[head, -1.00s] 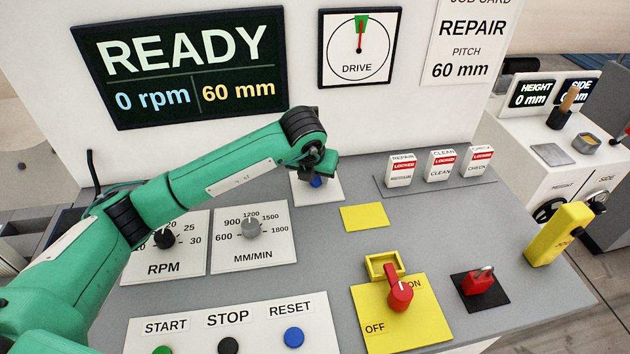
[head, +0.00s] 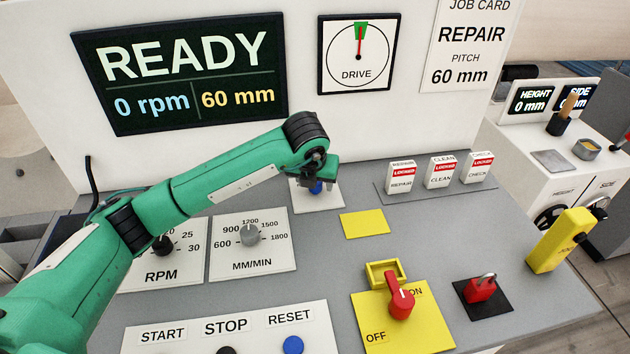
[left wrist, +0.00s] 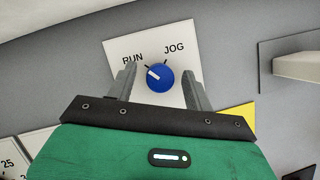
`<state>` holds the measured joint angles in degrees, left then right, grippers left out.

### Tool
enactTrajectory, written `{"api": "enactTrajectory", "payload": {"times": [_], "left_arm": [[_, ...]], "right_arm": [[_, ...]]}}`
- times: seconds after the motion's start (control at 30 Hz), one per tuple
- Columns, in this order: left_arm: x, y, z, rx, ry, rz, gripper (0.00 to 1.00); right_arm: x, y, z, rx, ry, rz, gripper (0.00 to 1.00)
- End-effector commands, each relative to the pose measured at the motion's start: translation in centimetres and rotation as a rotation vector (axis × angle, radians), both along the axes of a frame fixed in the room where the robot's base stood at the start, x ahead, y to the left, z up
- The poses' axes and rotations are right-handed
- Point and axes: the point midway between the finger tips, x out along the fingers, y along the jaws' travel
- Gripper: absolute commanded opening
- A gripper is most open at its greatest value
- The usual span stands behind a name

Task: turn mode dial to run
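The mode dial is a round blue knob (left wrist: 160,77) on a white plate marked RUN and JOG (left wrist: 178,36). In the left wrist view its white pointer points up and left, on the RUN side. In the head view only a bit of the blue knob (head: 316,187) shows beneath my left gripper (head: 319,176). In the left wrist view the two fingers of my left gripper (left wrist: 160,84) are apart, one on each side of the dial, with gaps and nothing held between them. My right gripper is not in view.
A yellow blank plate (head: 364,223) lies right of the dial. The RPM knob (head: 162,245) and MM/MIN knob (head: 250,235) sit to its left. A red OFF/ON switch (head: 401,301) and a red padlock (head: 480,288) are at front right. The display (head: 180,70) reads READY.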

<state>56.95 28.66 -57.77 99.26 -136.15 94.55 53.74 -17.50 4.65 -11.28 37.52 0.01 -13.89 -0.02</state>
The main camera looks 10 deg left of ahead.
Motion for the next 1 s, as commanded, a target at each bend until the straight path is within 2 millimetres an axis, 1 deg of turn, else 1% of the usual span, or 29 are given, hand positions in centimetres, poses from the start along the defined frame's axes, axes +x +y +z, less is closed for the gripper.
{"api": "enactTrajectory", "payload": {"times": [0.17, 0.27, 0.37, 0.4, 0.6, 0.7, 0.83, 1.0], "left_arm": [[-0.1, 0.0, 0.1, -0.001, 0.000, -0.001, 0.52], [-0.4, 0.0, 0.9, -0.001, -0.002, -0.002, 0.52], [-1.0, 0.0, 2.4, 0.000, -0.004, -0.002, 0.52], [-1.4, 0.0, 3.2, -0.001, -0.004, -0.004, 0.52], [-3.2, 0.0, 7.6, 0.000, -0.006, -0.002, 0.52], [-4.0, 0.0, 9.5, -0.001, -0.004, -0.001, 0.52], [-4.7, 0.0, 11.4, -0.001, -0.003, -0.001, 0.52], [-5.2, 0.1, 12.6, -0.001, -0.001, 0.000, 0.52]], "right_arm": [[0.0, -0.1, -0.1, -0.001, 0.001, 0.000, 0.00], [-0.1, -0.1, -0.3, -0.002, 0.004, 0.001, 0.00], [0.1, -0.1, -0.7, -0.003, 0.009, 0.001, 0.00], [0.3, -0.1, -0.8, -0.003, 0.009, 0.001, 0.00], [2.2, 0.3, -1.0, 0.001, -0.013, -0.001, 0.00], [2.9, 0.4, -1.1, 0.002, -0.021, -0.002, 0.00], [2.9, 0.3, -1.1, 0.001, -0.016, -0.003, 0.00], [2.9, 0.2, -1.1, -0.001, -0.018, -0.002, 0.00]]}}
